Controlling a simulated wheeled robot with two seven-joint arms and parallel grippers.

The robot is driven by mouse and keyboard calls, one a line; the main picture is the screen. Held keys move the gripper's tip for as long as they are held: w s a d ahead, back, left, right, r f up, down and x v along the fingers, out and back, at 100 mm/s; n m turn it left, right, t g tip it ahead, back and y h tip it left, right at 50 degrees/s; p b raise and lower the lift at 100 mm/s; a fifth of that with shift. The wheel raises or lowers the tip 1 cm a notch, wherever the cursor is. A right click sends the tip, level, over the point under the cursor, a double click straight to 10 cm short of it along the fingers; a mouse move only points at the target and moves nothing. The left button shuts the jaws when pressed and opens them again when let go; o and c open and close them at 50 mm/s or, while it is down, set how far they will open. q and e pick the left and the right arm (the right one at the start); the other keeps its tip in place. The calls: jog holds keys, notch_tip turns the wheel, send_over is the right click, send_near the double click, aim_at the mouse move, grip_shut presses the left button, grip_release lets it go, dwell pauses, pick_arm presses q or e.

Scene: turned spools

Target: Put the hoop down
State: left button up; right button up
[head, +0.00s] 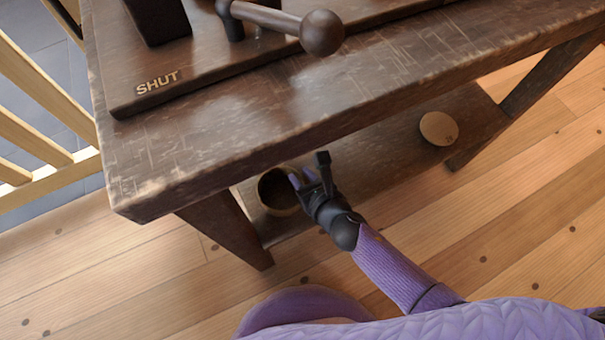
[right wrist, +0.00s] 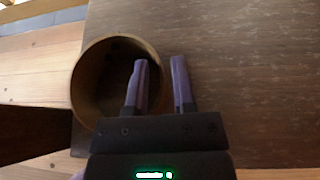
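The hoop (head: 264,204) is a round brown wooden ring with a dark inside, at the left end of the low shelf under the bench. It also shows in the right wrist view (right wrist: 84,72), standing on the shelf close to the shelf's edge. My right gripper (head: 304,178) is at the hoop's right side. In the right wrist view its purple fingers (right wrist: 160,62) are apart, the left one over the hoop's opening and the right one outside the wall. Gaps show between the fingers and the wall. The hoop's underside is hidden. My left gripper is not in view.
A pale round wooden disc (head: 438,128) lies farther right on the low shelf (head: 375,150), with bare shelf between. The bench top (head: 240,118) overhangs the shelf. On it is a board marked SHUT (head: 158,82) with a ball-ended lever (head: 322,32). A bench leg (head: 226,226) stands left.

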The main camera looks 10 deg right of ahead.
jog(key=shift+o, duration=0.6)
jog(key=shift+r, duration=0.2)
jog(key=p+v, duration=0.2)
jog(key=v, duration=0.2)
jog(key=shift+w+r, duration=0.1)
jog(key=shift+p+v, duration=0.75)
jog(key=shift+v, duration=0.5)
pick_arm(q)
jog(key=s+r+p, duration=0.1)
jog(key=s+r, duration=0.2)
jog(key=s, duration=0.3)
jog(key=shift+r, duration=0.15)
pick_arm(e)
jog(key=v, duration=0.5)
jog(key=shift+s, duration=0.35)
